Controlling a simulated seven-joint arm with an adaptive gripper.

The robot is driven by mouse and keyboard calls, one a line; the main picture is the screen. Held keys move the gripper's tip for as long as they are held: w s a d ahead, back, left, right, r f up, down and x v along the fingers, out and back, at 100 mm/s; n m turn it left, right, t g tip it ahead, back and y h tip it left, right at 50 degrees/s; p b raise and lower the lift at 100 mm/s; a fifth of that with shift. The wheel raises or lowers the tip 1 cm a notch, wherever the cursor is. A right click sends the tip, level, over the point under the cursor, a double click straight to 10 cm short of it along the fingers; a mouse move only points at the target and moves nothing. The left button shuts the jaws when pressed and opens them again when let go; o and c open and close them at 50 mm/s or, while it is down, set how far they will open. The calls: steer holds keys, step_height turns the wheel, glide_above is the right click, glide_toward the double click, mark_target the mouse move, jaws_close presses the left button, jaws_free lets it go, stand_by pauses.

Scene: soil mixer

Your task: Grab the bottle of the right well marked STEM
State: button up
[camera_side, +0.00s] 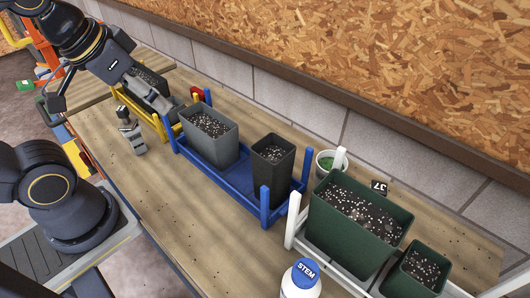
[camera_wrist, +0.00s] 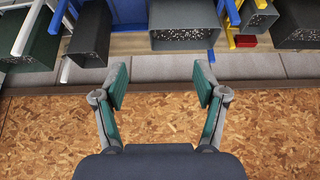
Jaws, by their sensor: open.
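A white bottle with a blue cap marked STEM (camera_side: 304,278) stands at the bottom centre of the side view, partly cut off by the frame edge. It is in front of the white rack with the green pots. I do not see it in the wrist view. My gripper (camera_wrist: 161,84) is open and empty in the wrist view, its two green-padded fingers spread apart. In the side view my gripper is at the upper left, over the far end of the bench near the yellow rack, far from the bottle.
A blue rack (camera_side: 221,178) holds grey (camera_side: 209,138) and black (camera_side: 273,168) soil pots. A large green pot (camera_side: 357,226) and a smaller green pot (camera_side: 417,272) stand at right. The front bench strip is mostly clear; a wall runs behind.

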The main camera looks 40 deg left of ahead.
steer(key=w+d+r+m+h, duration=0.1)
steer(key=w+d+r+m, duration=0.1)
steer(key=d+m, duration=0.35)
steer(key=w+d+r+m+h, duration=0.2)
steer(key=d+m, duration=0.3)
steer(key=d, duration=0.1)
steer(key=m+g+h, duration=0.2)
steer(key=m+g, duration=0.4)
steer(key=m, duration=0.2)
glide_above(304, 269)
steer(key=a, duration=0.6)
step_height(304, 269, down, 3)
steer(key=shift+n+y, duration=0.25)
steer(key=shift+y, duration=0.05)
steer(key=x, duration=1.1)
steer(key=shift+w, duration=0.35)
steer(key=x, duration=0.6)
steer(key=shift+r, duration=0.1)
